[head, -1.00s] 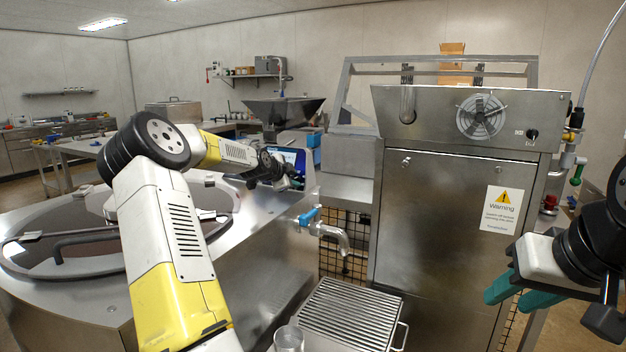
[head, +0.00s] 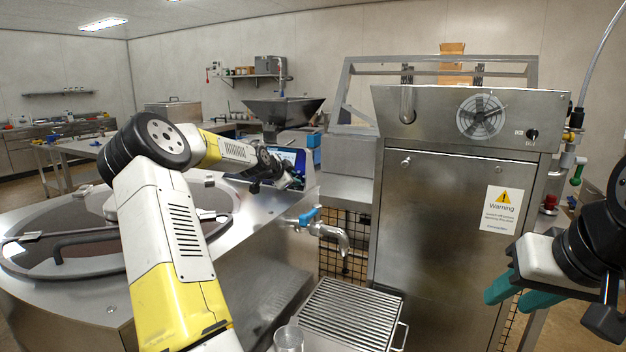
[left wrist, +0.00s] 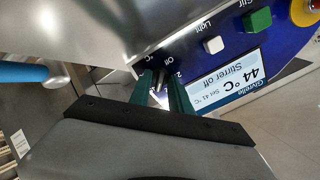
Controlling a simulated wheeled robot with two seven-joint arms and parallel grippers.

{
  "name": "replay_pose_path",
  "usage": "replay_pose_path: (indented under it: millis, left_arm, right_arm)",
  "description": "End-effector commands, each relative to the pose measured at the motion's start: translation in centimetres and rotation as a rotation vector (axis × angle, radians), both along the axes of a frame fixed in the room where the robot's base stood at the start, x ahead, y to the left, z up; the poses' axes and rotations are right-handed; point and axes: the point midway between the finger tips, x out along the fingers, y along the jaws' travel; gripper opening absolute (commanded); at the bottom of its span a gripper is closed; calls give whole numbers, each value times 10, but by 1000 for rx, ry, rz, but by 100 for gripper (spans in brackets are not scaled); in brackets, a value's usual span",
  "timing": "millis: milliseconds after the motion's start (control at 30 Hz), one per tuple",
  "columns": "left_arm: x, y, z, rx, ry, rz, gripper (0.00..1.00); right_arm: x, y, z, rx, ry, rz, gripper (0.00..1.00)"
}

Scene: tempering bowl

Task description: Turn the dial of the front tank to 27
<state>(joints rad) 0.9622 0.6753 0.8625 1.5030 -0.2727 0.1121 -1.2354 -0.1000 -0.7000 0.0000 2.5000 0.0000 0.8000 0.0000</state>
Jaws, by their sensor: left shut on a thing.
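The front tank (head: 62,318) is the large round steel tank at the left of the head view. Its blue control panel (head: 292,157) is partly hidden behind my left wrist. In the left wrist view the panel's display (left wrist: 232,83) reads 44 °C, "Set 41 °C" and "Stirrer off". My left gripper (left wrist: 162,88) is shut on the small dark dial (left wrist: 160,78) beside the display, with a green finger on each side. The fingers hide most of the dial and its scale. It also shows in the head view (head: 293,182). My right gripper (head: 518,292) is open and empty at the right.
A tap with a blue handle (head: 330,236) sticks out below the panel, above a slatted drain tray (head: 350,312). A metal cup (head: 288,338) stands beside the tray. A steel cabinet (head: 440,220) with a warning sign stands to the right.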

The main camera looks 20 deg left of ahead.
Motion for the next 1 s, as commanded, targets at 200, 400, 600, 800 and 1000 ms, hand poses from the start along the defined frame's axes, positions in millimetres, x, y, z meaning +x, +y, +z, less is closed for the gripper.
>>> replay_pose_path:
  millis: [200, 400, 600, 800, 1000]
  left_arm:
    - [0, 0, 0, -188, 27, 84, 0]
    - [0, 1, 0, -361, 50, 162, 0]
    - [0, 1, 0, -533, 75, 239, 0]
    - [1, 2, 0, -704, 99, 316, 0]
    - [1, 2, 1, -877, 123, 393, 0]
  right_arm:
    - [0, 0, 0, 0, 0, 0, 36]
    - [0, 0, 0, 0, 0, 0, 36]
    - [0, 0, 0, 0, 0, 0, 36]
    - [0, 0, 0, 0, 0, 0, 36]
    - [0, 0, 0, 0, 0, 0, 36]
